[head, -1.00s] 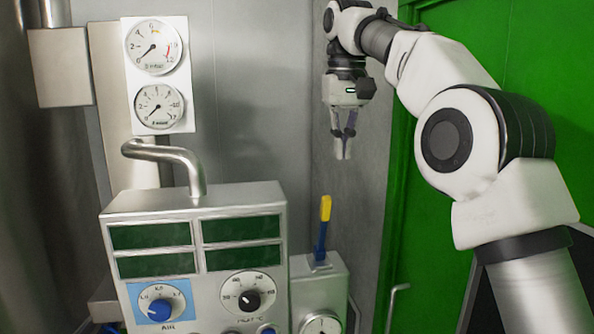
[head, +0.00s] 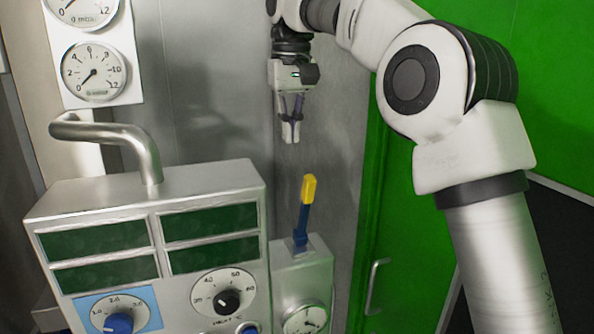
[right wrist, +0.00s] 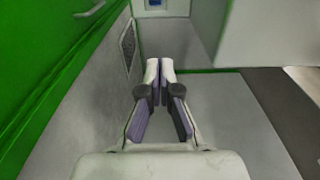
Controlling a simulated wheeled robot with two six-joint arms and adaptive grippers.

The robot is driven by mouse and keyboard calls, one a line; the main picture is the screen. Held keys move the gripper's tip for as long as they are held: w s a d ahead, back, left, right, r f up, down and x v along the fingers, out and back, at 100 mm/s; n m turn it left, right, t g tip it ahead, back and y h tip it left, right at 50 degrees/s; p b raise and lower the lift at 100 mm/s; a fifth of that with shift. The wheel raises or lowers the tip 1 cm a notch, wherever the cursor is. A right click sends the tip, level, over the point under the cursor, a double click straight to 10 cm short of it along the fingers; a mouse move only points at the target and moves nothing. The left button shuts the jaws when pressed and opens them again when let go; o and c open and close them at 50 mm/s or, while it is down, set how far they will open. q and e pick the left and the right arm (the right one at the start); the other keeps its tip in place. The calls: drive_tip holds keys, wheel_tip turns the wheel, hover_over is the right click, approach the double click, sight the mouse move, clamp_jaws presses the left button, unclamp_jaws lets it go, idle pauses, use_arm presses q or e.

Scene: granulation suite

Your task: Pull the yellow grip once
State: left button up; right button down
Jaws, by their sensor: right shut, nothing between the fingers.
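The yellow grip (head: 309,188) tops a blue lever (head: 301,225) that stands up from a small grey box (head: 301,268) in the head view. The lever leans slightly to the right. My right gripper (head: 290,140) points down above the yellow grip and a little to its left in the picture, apart from it. Its fingers are together and empty. In the right wrist view the closed fingertips (right wrist: 160,66) show with nothing between them. The yellow grip cannot be made out in that view. My left gripper is in neither view.
A control panel (head: 150,185) with dark green displays and knobs stands left of the lever box. A bent metal pipe (head: 110,130) rises from its top. Pressure gauges (head: 93,72) hang at upper left. A green door (head: 400,210) with a handle (head: 376,287) is at right.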

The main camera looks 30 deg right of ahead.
sight(301, 209)
drive_tip(key=shift+s+a+f+p, duration=0.15)
drive_tip(key=shift+s+f, duration=0.6)
drive_tip(key=shift+f, duration=0.25)
drive_tip(key=shift+s+a+f+p, duration=0.1)
drive_tip(key=shift+s+f, duration=0.7)
drive_tip(key=shift+f, duration=0.25)
drive_tip(key=shift+s+a+f+p, duration=0.15)
drive_tip(key=shift+s+f, duration=0.6)
drive_tip(key=shift+f, duration=0.25)
